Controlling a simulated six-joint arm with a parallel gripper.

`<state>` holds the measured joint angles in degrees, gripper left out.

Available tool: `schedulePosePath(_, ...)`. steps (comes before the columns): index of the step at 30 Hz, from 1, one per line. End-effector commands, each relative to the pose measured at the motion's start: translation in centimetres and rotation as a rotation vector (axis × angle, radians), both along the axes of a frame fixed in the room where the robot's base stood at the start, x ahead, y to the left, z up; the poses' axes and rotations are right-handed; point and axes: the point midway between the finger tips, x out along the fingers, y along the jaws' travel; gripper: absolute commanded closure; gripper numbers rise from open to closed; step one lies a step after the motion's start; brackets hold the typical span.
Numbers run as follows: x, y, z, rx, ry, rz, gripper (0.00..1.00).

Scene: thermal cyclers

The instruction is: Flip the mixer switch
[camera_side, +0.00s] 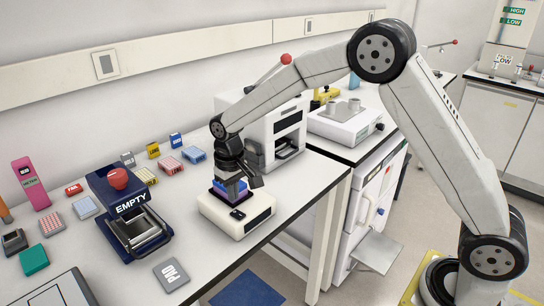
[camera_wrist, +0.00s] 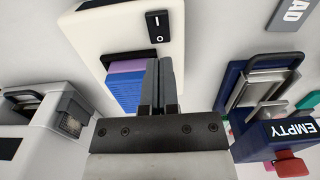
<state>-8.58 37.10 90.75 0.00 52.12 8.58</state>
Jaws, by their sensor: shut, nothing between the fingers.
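The mixer is a cream-white box (camera_side: 262,216) on the bench. It has a dark rocker switch (camera_side: 238,214) on its near side. In the wrist view the mixer (camera_wrist: 120,30) fills the top middle, and the switch (camera_wrist: 158,26) shows I and O marks. A blue and purple block (camera_wrist: 127,88) sits in the mixer's top recess, partly hidden by my fingers. My gripper (camera_wrist: 161,64) is shut with nothing between its fingers. Its tips appear just below the switch in the wrist view, apart from it. In the side view my gripper is over the mixer; its tips are hard to make out.
A dark blue device marked EMPTY (camera_side: 130,208) with a red knob stands left of the mixer. A grey PAD (camera_side: 171,274) lies in front of it. A white machine (camera_side: 285,128) stands close behind the mixer. Several small coloured boxes line the bench's back.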

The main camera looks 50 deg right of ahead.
Motion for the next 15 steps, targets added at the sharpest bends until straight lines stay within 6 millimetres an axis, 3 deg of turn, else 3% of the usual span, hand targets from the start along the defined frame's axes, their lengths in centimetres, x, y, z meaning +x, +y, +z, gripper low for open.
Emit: schedulePosePath(15,0.0,0.0,2.8,0.000,-0.001,0.000,1.00)
